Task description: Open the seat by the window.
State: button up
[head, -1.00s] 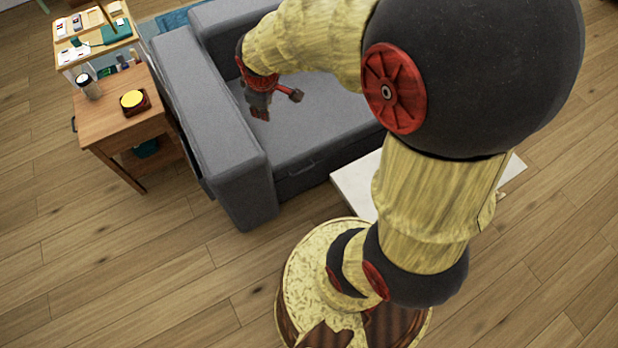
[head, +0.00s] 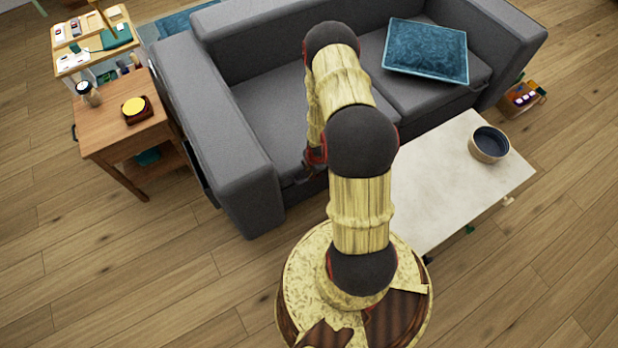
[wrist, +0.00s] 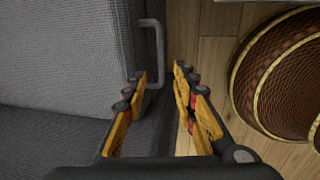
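The grey sofa's left seat (head: 268,118) lies flat in the head view, its front partly hidden behind my arm. In the wrist view the grey seat fabric (wrist: 65,60) fills the left side. A grey bar handle (wrist: 158,40) stands out from the seat's front edge. My gripper (wrist: 160,75) is open, with one finger on each side of the handle's line; contact cannot be told. In the head view my gripper (head: 313,160) is at the seat's front edge, mostly hidden by my own arm.
A pale low table (head: 440,185) with a dark bowl (head: 489,144) stands right of my base. A blue cushion (head: 426,50) lies on the right seat. A wooden side table (head: 118,112) stands left of the sofa arm (head: 215,130). The floor at front left is clear.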

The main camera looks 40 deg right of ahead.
jog(key=f+b, duration=0.1)
jog(key=f, duration=0.1)
jog(key=w+f+b, duration=0.1)
jog(key=f, duration=0.2)
jog(key=f+b, duration=0.1)
jog(key=f, duration=0.1)
jog(key=shift+w+d+f, duration=0.15)
jog(key=shift+f, duration=0.2)
jog(key=c, duration=0.3)
jog(key=c, duration=0.4)
grip_shut()
